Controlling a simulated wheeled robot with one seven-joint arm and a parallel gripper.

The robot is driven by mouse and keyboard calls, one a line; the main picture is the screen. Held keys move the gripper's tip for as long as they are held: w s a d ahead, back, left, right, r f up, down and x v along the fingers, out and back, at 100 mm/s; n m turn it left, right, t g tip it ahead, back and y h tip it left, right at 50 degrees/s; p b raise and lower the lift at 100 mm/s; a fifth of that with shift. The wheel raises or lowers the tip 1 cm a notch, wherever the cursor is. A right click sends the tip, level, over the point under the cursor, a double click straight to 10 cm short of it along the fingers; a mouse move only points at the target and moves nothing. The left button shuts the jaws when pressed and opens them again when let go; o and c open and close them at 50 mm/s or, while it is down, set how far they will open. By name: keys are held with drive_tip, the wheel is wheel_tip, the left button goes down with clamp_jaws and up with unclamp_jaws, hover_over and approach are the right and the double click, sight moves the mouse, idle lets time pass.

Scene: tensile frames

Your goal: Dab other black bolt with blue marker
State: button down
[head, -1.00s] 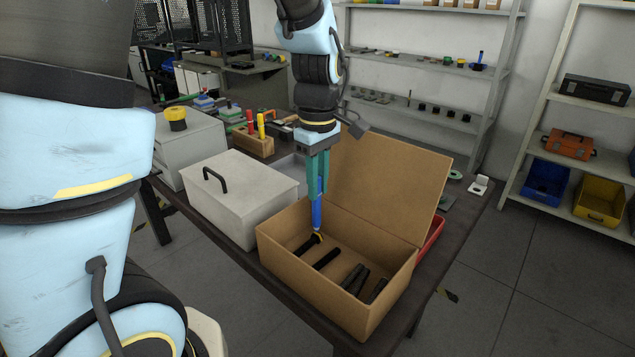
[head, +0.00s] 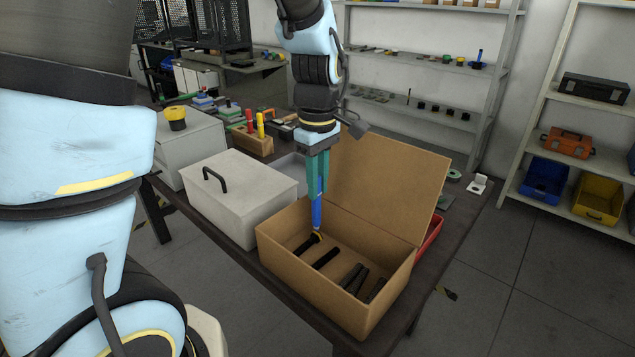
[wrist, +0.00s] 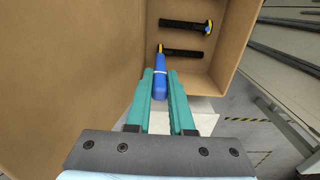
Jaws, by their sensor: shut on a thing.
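My gripper (head: 318,172), with teal fingers, is shut on a blue marker (head: 317,213) and holds it upright, point down, inside the open cardboard box (head: 285,267). The marker also shows in the wrist view (wrist: 160,82). Its lower end is at the yellow-marked end of a black bolt (head: 304,246); I cannot tell if they touch. That bolt (wrist: 184,53) lies flat on the box floor. A second black bolt (wrist: 180,25) lies beside it, with yellow and blue on its right end.
More black pieces (head: 353,278) lie in the box's near right part. The raised lid (head: 385,185) stands behind my gripper. A grey case (head: 240,195) stands left of the box, and a red tray (head: 433,232) sits partly hidden at right.

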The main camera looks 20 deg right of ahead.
drive_tip(key=shift+f, duration=0.5)
idle(2.0)
drive_tip(key=shift+r, duration=0.1)
wheel_tip(320, 180, up, 6)
drive_tip(key=p, duration=0.5)
drive_tip(key=shift+p, duration=0.35)
